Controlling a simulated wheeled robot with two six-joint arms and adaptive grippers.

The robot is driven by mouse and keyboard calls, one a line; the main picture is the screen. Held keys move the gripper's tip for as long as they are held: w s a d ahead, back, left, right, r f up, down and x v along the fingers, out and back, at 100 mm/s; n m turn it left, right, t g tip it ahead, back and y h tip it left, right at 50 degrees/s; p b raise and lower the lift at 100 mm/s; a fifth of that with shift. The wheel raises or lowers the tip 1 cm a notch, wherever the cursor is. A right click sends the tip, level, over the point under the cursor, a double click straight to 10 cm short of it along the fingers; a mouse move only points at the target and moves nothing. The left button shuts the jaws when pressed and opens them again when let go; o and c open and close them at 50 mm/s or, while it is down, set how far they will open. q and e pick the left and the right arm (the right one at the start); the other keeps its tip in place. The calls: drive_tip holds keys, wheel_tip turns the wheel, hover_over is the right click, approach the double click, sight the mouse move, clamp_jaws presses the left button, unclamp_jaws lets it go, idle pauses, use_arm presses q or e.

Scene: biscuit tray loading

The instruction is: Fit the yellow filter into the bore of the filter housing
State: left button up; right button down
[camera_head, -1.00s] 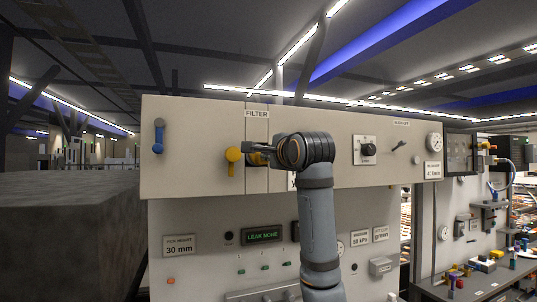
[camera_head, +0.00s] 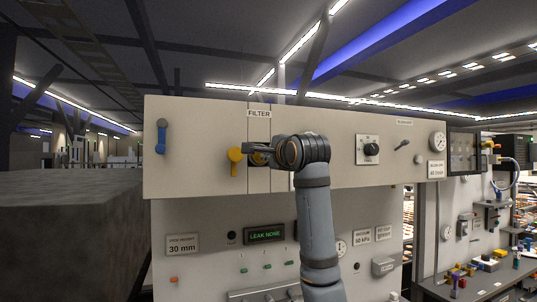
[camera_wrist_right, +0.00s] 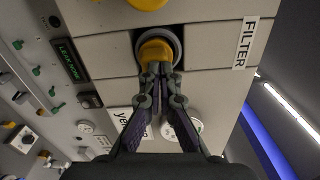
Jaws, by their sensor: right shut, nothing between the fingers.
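The yellow filter (camera_wrist_right: 156,50) sits in the round bore of the filter housing, with the grey rim (camera_wrist_right: 177,42) around it in the right wrist view. How deep it sits I cannot tell. My right gripper (camera_wrist_right: 158,70) is shut and empty, its fingertips right at the filter's near face; whether they touch it is unclear. In the head view my right gripper (camera_head: 246,150) is in front of the bore under the FILTER label, and it hides much of the filter (camera_head: 257,159). My left gripper is not in view.
A yellow lever (camera_head: 235,156) is just left of the bore, and a blue-handled lever (camera_head: 161,140) is farther left. The panel (camera_head: 205,125) carries a knob (camera_head: 371,149) and gauge (camera_head: 437,141) at right. A dark block (camera_head: 70,230) fills the left foreground.

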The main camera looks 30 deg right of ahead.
drive_tip(key=b+v, duration=0.2)
drive_tip(key=v, duration=1.3)
drive_tip(key=shift+d+f, duration=0.1)
